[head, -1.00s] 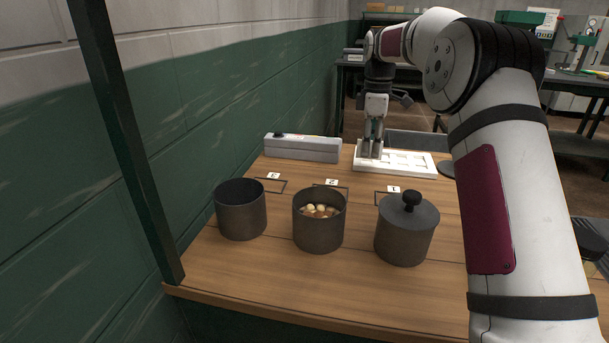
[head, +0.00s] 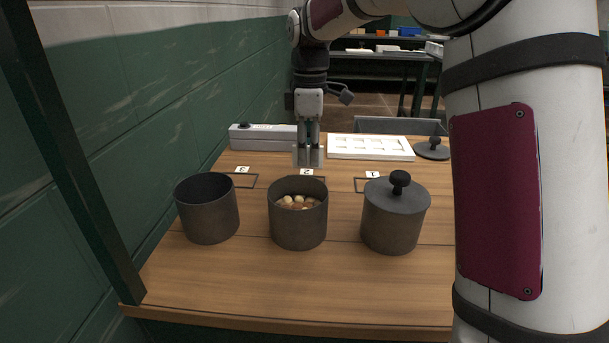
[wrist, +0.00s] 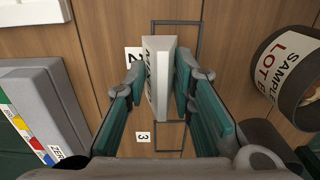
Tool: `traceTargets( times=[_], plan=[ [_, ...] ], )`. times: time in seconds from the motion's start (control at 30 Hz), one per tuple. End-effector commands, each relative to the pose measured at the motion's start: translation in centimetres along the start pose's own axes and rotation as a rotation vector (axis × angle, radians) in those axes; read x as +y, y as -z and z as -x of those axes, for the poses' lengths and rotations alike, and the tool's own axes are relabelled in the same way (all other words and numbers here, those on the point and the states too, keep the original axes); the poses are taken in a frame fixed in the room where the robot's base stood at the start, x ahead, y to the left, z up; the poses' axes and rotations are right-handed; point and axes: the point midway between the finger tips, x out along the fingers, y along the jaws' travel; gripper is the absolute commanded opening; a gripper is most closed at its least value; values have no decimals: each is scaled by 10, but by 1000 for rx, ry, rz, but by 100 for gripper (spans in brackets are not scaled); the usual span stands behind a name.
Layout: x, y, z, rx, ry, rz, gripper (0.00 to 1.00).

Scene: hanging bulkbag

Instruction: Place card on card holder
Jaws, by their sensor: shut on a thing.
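My gripper (head: 308,157) is shut on a pale card (wrist: 157,75), a thick plate with dark lettering that shows only partly between the fingers in the wrist view. The gripper points down over the table, behind the middle pot (head: 298,222). Thin dark wire card holders lie flat behind the pots: one by label 3 (head: 242,170), one by label 2 (head: 306,172), one by label 1 (head: 372,174). In the wrist view the card is over the wire outline (wrist: 178,22) beside label 2 (wrist: 132,57); I cannot tell whether it touches. Label 3 (wrist: 143,137) is below it.
The left pot (head: 207,210) is open, the middle one holds pale lumps, and the right pot (head: 392,220) has a lid. A grey device (head: 264,138) stands back left. A white slotted tray (head: 370,148) and a loose lid (head: 432,149) are back right. The front table strip is clear.

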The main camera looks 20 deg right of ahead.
Motion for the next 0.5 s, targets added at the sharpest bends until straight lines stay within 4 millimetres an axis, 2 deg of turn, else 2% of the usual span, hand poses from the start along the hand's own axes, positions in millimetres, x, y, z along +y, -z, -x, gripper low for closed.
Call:
traceTargets(
  times=[0.27,0.5],
  plan=[
    [-18,7,-2,0,-1,1,8],
    [-20,7,-37,0,1,0,8]
  ],
)
